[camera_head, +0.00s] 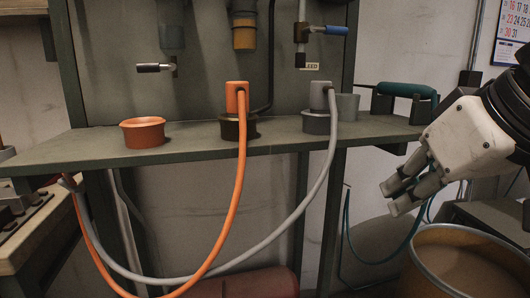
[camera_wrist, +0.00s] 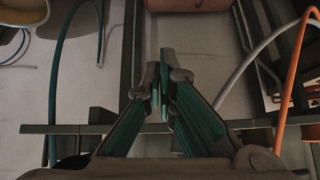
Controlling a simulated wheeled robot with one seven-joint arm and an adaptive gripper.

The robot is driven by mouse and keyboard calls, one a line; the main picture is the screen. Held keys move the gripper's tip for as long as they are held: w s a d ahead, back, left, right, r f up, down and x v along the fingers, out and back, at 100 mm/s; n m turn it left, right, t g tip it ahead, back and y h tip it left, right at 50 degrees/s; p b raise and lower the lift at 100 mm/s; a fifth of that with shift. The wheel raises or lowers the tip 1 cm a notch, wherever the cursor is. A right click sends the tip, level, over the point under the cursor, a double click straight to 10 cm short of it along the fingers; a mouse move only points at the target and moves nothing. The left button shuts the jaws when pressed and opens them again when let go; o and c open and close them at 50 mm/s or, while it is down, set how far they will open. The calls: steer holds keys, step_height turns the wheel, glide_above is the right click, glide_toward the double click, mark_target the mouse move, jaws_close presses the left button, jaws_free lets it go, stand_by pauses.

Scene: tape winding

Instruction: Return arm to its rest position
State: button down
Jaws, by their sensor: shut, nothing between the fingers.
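My gripper (camera_head: 398,194) is at the right of the head view, to the right of the shelf and above a brown round drum. Its fingers point down and to the left. The fingers are close together with nothing between them. In the wrist view, the gripper (camera_wrist: 163,85) shows its two fingers nearly meeting at the centre, above the floor and in front of a dark shelf edge. My white wrist housing and dark arm link show at the right edge of the head view.
A shelf (camera_head: 183,150) carries an orange cup (camera_head: 143,133), an orange hose plug (camera_head: 237,97), a grey hose plug (camera_head: 320,95) and a grey cup (camera_head: 347,107). The orange and grey hoses hang below it. A teal-handled tool (camera_head: 405,90) lies at its right end. The drum (camera_head: 468,262) stands below my gripper.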

steer(key=s+d+f+m+g+h, duration=0.25)
steer(key=s+f+g, duration=0.45)
steer(key=s+f, duration=1)
step_height(320, 180, up, 40)
steer(key=t+p, duration=0.3)
steer(key=p, duration=3.5)
steer(key=shift+w+t, duration=0.15)
steer(key=shift+t, duration=0.15)
steer(key=shift+r, duration=0.1)
